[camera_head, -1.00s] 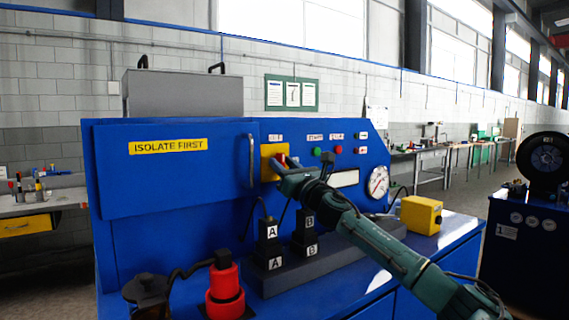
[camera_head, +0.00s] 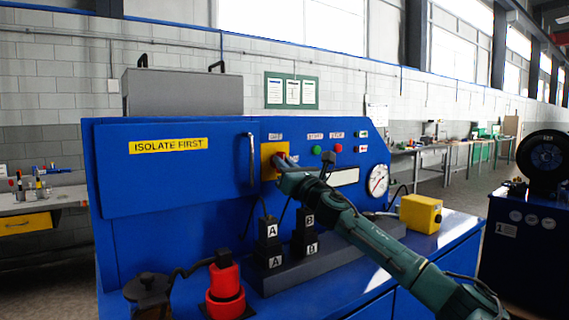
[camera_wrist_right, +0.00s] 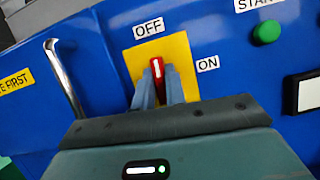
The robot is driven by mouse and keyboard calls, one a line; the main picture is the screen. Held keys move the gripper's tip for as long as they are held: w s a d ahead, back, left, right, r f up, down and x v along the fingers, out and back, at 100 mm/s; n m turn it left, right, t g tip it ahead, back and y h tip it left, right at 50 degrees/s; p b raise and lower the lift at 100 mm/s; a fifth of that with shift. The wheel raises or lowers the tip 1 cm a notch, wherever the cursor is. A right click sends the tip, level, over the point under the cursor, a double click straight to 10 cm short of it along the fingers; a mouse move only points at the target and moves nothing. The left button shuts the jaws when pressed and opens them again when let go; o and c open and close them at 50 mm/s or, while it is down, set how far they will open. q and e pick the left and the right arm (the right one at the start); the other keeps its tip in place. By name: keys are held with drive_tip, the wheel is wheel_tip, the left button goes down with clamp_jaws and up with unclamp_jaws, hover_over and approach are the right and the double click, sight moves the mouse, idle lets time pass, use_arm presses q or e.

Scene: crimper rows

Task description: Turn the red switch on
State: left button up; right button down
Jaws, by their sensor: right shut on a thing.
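The red switch (camera_wrist_right: 157,70) sits on a yellow plate (camera_wrist_right: 181,48) on the blue panel. In the right wrist view its handle points up toward the OFF label (camera_wrist_right: 149,28), tilted slightly left. The ON label (camera_wrist_right: 208,65) is to the right of the plate. My right gripper (camera_wrist_right: 157,77) is shut on the red switch, one finger on each side of its handle. In the head view my right gripper (camera_head: 286,166) covers most of the switch, and the yellow plate (camera_head: 267,162) shows behind it. My left gripper is not in view.
A metal door handle (camera_head: 252,160) stands just left of the switch. Green (camera_head: 316,150) and red (camera_head: 339,148) buttons and a gauge (camera_head: 378,181) are to the right. Black A and B blocks (camera_head: 304,225), a red cylinder (camera_head: 225,290) and a yellow box (camera_head: 421,212) stand on the bench.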

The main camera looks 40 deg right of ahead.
use_arm(q)
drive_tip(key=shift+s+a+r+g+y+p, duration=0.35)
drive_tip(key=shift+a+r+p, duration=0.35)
drive_tip(key=shift+p, duration=1.7)
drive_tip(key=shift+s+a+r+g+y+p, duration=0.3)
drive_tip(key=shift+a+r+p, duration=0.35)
drive_tip(key=shift+p, duration=1.75)
use_arm(e)
drive_tip(key=shift+r+m+g+h, duration=0.1)
drive_tip(key=shift+m+g+h, duration=0.9)
drive_tip(key=shift+m, duration=2.5)
drive_tip(key=shift+f+m+g+h, duration=0.1)
drive_tip(key=shift+m+g+h, duration=0.9)
drive_tip(key=shift+m, duration=2.5)
drive_tip(key=shift+r+m+g+h, duration=0.1)
drive_tip(key=shift+m+g+h, duration=0.9)
drive_tip(key=shift+m, duration=2.5)
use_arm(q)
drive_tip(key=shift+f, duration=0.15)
use_arm(e)
drive_tip(key=c, duration=1.4)
unclamp_jaws()
drive_tip(key=shift+c, duration=0.2)
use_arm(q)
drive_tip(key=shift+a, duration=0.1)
use_arm(e)
drive_tip(key=shift+s+a, duration=0.1)
